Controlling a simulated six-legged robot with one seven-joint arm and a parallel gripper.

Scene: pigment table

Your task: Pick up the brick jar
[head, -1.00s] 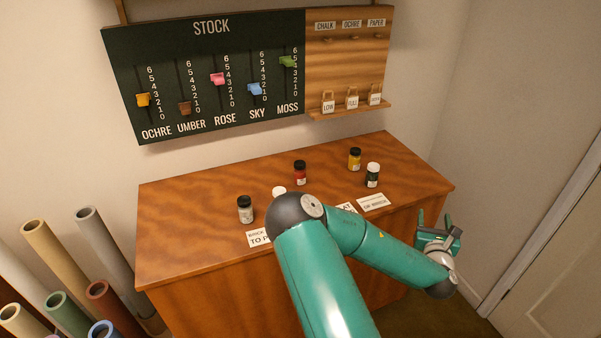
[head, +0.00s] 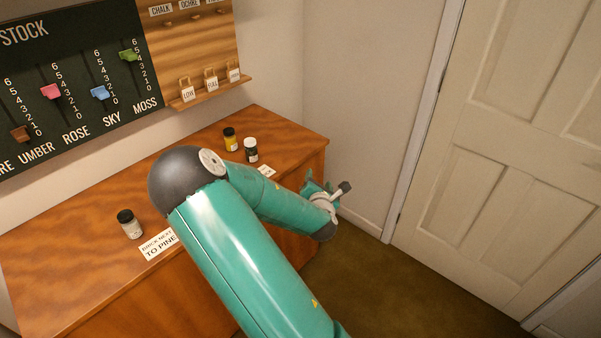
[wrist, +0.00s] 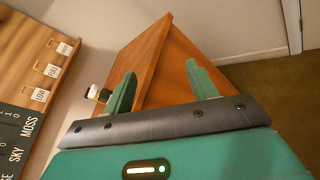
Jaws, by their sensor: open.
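The brick jar is not visible now; the red jar seen earlier on the wooden cabinet top is hidden behind my arm in the head view. My gripper (head: 330,192) is open and empty, beyond the right end of the cabinet (head: 75,255). In the wrist view, the two fingers of my gripper (wrist: 160,78) stand apart with the cabinet's corner behind them. A dark green jar with a white lid (head: 251,150) and a yellow jar with a black lid (head: 231,140) stand at the cabinet's right end. Jars partly show beside the left finger in the wrist view.
A pale jar with a black lid (head: 131,225) stands at the left, near a card reading "BRICK NEXT TO PINE" (head: 160,246). A stock board (head: 75,75) and a wooden rack (head: 200,50) hang behind. A door (head: 500,150) is at right; the floor (head: 385,285) before it is clear.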

